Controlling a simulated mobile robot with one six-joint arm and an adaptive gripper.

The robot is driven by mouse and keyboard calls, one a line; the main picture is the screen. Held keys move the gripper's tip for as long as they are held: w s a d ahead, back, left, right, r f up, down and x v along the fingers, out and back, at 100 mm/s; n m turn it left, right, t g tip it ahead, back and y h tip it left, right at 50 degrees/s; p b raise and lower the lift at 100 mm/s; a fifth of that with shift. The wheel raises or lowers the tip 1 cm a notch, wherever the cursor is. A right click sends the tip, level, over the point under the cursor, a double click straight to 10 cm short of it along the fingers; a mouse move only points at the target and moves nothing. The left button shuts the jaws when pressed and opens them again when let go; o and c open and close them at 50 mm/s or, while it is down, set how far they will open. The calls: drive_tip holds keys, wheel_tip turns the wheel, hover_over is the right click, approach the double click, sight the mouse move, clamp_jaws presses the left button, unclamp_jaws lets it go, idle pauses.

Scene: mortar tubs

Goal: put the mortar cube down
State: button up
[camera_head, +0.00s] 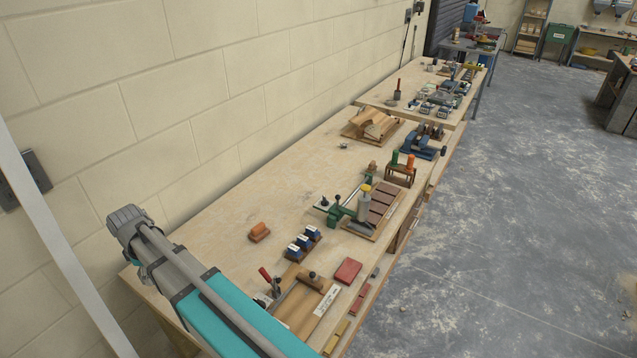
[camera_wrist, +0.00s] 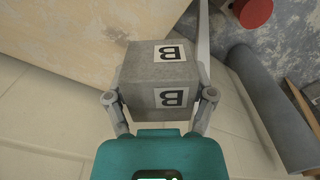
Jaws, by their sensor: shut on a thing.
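The mortar cube (camera_wrist: 143,67) is a grey block with white labels bearing a black letter B on two faces. It shows in the wrist view, between the two fingers of my gripper (camera_wrist: 160,108). The fingers are shut on it from both sides. Behind the cube are the pale wall and parts of the floor; I cannot tell its height above any surface. In the head view my arm reaches in at the lower left, and neither the gripper fingers nor the cube can be made out there.
A long wooden bench (camera_head: 215,205) runs along the block wall. It holds an orange block (camera_head: 259,232), several blue-and-white items (camera_head: 303,242), a red box (camera_head: 348,271), a green tool (camera_head: 342,214) and wooden pieces (camera_head: 371,124). Bare bench top lies along the wall side. Grey floor (camera_head: 500,230) is open at right.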

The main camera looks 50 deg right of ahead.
drive_tip(key=shift+w+d, duration=0.1)
drive_tip(key=shift+d, duration=0.05)
drive_tip(key=w+d+m, duration=0.2)
drive_tip(key=d+m, duration=0.1)
drive_tip(key=d, duration=0.5)
drive_tip(key=w+d+m, duration=0.2)
drive_tip(key=d+m, duration=0.2)
drive_tip(key=d, duration=0.5)
drive_tip(key=shift+d, duration=0.2)
drive_tip(key=shift+f, duration=0.1)
drive_tip(key=a+f+b, duration=0.2)
drive_tip(key=a, duration=0.2)
drive_tip(key=w+a+f+b, duration=0.1)
drive_tip(key=a+f+b, duration=0.2)
drive_tip(key=a, duration=0.1)
drive_tip(key=w+a+f+b, duration=0.1)
drive_tip(key=a+f+b, duration=0.2)
drive_tip(key=a, duration=0.1)
drive_tip(key=shift+w, duration=0.2)
drive_tip(key=shift+w+a+f+b, duration=0.1)
drive_tip(key=shift+a+f+b, duration=0.4)
drive_tip(key=shift+b, duration=0.1)
